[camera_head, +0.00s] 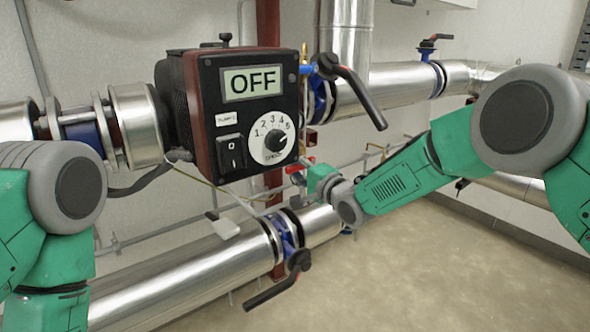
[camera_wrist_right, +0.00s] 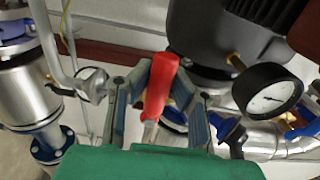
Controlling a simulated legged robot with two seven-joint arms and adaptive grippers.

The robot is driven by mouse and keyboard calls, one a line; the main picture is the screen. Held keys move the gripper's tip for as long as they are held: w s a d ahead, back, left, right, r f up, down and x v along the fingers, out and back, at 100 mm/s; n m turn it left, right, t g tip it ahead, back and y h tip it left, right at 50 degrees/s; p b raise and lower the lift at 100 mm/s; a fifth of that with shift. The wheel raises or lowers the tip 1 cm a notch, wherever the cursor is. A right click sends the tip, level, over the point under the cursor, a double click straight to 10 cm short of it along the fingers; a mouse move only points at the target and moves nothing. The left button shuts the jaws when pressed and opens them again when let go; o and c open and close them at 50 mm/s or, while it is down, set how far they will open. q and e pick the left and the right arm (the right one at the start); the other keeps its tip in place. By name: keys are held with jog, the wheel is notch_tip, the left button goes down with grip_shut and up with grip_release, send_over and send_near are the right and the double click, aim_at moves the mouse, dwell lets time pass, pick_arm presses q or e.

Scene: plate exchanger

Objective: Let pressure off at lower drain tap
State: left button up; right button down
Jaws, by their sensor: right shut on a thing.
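The red-handled tap (camera_head: 300,164) sits below the pump's control box, small and partly hidden by my right gripper (camera_head: 306,178). In the right wrist view the red handle (camera_wrist_right: 160,82) stands up between the two fingers of my right gripper (camera_wrist_right: 158,98), which is shut on it. The tap's body below the handle is mostly hidden by the gripper. I cannot tell which way the tap is turned. My left arm shows at the left edge of the head view, but its gripper is out of view.
The pump control box (camera_head: 240,115) reads OFF, with a speed dial. Black-levered valves stand on the upper pipe (camera_head: 402,85) and lower pipe (camera_head: 180,275). A pressure gauge (camera_wrist_right: 268,90) is right of the gripper in the wrist view. Open floor (camera_head: 430,270) lies at lower right.

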jog(key=shift+s+f, duration=0.1)
jog(key=shift+f, duration=0.15)
jog(key=shift+w+d+f+n+p, duration=0.1)
jog(key=shift+f+n, duration=0.55)
jog(key=shift+n, duration=0.5)
jog(key=shift+w+d+f+n+p, duration=0.15)
jog(key=shift+f+n, duration=0.45)
jog(key=shift+n, duration=0.6)
jog(key=shift+d+f+n+p, duration=0.1)
jog(key=shift+f+n, duration=0.55)
jog(key=shift+n, duration=0.5)
jog(key=shift+f, duration=0.1)
jog(key=c, duration=1.4)
grip_release()
jog(key=shift+w, duration=0.1)
jog(key=shift+r, duration=0.25)
jog(key=shift+d, duration=0.1)
